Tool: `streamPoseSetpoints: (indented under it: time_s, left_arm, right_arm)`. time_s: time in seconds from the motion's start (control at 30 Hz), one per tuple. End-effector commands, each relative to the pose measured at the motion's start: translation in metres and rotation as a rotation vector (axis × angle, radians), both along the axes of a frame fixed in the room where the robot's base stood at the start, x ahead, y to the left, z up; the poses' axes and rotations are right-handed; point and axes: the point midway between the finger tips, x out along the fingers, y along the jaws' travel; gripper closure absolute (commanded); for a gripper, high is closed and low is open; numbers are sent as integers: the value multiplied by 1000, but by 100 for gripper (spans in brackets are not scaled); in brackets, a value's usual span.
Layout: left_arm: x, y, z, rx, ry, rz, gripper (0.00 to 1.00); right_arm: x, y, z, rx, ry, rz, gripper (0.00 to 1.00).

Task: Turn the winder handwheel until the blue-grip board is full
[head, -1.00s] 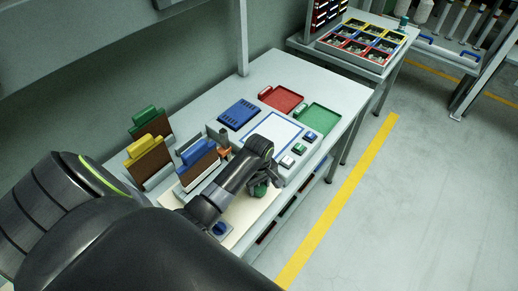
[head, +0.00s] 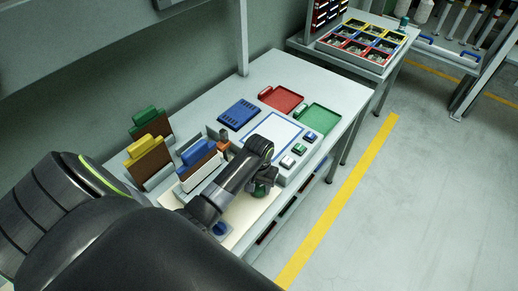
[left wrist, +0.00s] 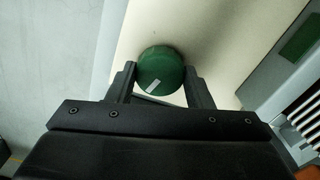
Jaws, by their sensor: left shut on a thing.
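In the left wrist view a round green handwheel (left wrist: 161,68) with a white mark on its top sits between the two fingers of my left gripper (left wrist: 160,85), which is shut on it. In the head view the left gripper (head: 262,186) is at the right of the pale panel, with the green handwheel partly hidden under my wrist. The board with the blue grip (head: 200,171) stands upright left of my wrist; its face shows brown above and white below. My right gripper is not in view.
Boards with a yellow grip (head: 145,166) and a green grip (head: 148,122) stand behind. A blue slotted tray (head: 239,114), a red tray (head: 284,98) and a green tray (head: 319,118) lie farther along the table. The floor to the right is clear.

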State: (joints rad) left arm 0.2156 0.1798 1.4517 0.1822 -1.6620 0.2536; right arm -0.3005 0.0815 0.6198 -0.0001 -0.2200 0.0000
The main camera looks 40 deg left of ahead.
Motion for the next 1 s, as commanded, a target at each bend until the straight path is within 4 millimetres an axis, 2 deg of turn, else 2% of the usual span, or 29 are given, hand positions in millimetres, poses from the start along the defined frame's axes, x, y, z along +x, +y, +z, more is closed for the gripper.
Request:
streamPoseSetpoints:
  time_s: [1.0]
  left_arm:
    - [-1, 0, -2, -1, 4, -953, 76]
  right_arm:
    - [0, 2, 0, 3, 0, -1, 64]
